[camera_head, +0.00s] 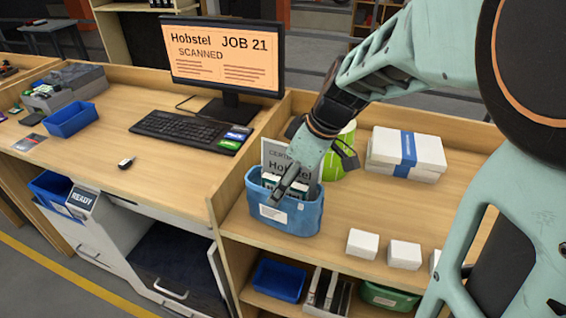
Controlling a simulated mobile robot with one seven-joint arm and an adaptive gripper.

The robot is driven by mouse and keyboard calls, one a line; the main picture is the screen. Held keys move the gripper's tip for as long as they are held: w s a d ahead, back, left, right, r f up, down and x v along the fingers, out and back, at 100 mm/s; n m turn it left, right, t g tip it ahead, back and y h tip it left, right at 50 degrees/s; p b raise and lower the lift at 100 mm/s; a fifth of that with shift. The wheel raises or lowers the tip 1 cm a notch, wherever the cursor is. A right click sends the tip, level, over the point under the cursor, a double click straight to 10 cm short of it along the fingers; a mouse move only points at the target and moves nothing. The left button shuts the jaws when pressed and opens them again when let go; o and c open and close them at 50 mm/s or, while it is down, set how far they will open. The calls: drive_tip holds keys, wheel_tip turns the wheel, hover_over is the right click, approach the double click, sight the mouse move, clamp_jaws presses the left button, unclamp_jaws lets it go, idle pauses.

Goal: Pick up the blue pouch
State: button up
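The blue pouch (291,217) stands upright on the wooden counter, left of the middle of its right-hand section. It has a white label on its front. A white card reading "Hobstel" (276,158) and small packed items stick out of its open top. My gripper (296,184) reaches down from the upper right, with a finger over the pouch's opening and in front of the card. Whether it touches the pouch cannot be told. The other finger is partly hidden, so its opening is unclear.
A green rounded item (338,160) stands just behind the pouch. White boxes with a blue band (406,152) lie to the right, and small white boxes (362,243) at the front. A wooden divider (226,200) stands close on the left. A monitor (225,60) is behind.

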drive_tip(key=c, duration=1.6)
drive_tip(key=shift+r+p, duration=0.25)
drive_tip(key=shift+p, duration=0.2)
